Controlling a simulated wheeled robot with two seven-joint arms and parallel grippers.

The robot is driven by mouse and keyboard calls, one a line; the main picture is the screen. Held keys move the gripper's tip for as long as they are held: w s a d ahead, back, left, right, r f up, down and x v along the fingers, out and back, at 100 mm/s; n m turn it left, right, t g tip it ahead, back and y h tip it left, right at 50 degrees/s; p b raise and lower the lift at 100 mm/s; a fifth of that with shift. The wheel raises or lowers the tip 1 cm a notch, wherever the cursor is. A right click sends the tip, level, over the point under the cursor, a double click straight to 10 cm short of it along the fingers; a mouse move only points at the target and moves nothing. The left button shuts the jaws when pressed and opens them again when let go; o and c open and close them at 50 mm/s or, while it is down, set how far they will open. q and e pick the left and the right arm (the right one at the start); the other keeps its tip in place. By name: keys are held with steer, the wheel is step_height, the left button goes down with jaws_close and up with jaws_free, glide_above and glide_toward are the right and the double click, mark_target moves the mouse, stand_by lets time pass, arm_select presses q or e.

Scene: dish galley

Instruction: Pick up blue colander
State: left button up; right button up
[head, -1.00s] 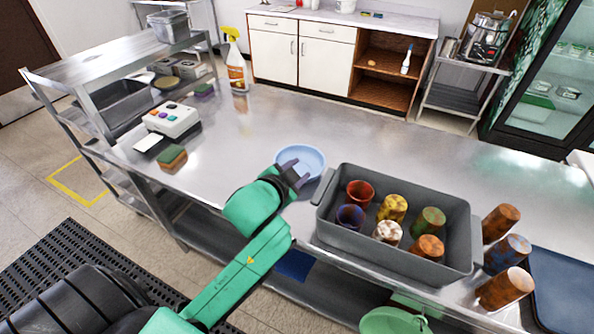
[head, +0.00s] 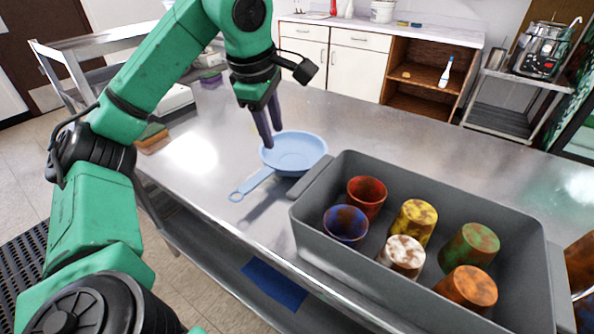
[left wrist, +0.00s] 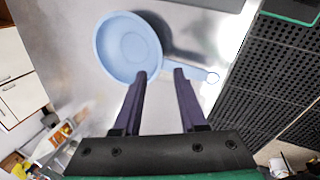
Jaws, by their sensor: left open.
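The blue colander (head: 297,152) sits on the steel counter, left of the grey tub, its bowl facing up. Its handle (head: 252,186) points toward the counter's near left edge. My left gripper (head: 272,143) points down, its dark fingers apart and empty, close to the bowl's left rim near the handle. In the left wrist view the colander's bowl (left wrist: 128,47) lies ahead and left of the fingertips (left wrist: 160,73). The handle runs right, past the fingertips to its looped end. I cannot tell how high the fingertips are above it. My right gripper is out of view.
A grey tub (head: 335,255) with several coloured cups stands close right of the colander. A brown-green sponge (head: 153,139) lies at the counter's left. The counter (head: 385,125) behind the colander is clear.

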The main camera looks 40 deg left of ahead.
arm_select(q)
steer(key=b, duration=0.5)
glide_above(282, 169)
steer(key=s, duration=0.2)
step_height(282, 169, down, 7)
steer(key=x, duration=0.6)
steer(key=shift+w+d+f, duration=0.1)
steer(key=shift+w+f, duration=0.15)
steer(key=shift+w, duration=0.1)
steer(key=shift+s, duration=0.1)
jaws_close()
